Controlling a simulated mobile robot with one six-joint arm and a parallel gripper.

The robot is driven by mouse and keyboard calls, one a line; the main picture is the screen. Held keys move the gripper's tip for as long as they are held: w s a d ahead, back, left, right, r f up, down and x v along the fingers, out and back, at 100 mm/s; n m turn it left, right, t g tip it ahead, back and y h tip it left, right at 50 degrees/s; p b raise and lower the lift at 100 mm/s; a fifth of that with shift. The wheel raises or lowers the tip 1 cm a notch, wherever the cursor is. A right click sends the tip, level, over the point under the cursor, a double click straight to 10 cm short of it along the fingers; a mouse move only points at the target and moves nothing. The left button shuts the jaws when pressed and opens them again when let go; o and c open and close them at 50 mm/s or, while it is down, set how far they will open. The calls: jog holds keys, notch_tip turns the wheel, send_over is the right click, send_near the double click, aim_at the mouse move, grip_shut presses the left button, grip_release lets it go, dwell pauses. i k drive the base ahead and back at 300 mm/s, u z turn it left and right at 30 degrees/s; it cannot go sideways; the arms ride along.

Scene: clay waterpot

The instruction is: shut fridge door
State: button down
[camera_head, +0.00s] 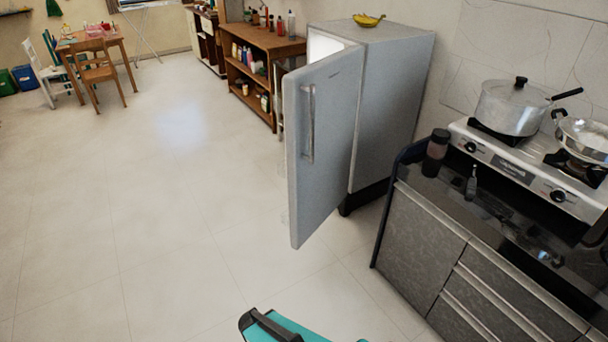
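The grey fridge (391,98) stands against the back wall, right of the picture's middle. Its door (326,150) is open and swung out toward me, with its outer face and a long vertical handle (309,124) in view. A bright strip of the lit interior (322,46) shows above the door's top edge. The rest of the inside is hidden behind the door. My gripper is not in view; a teal and black part at the bottom edge may be mine, but I cannot tell which part.
A counter (424,240) with a stove (540,165) and a pot (513,105) stands right of the fridge. A wooden shelf (262,42) is behind the door. The floor (150,220) is clear at left.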

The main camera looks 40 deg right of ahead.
aim_at(320, 98)
jog(key=z, duration=0.15)
jog(key=i, duration=0.95)
jog(key=u, duration=0.1)
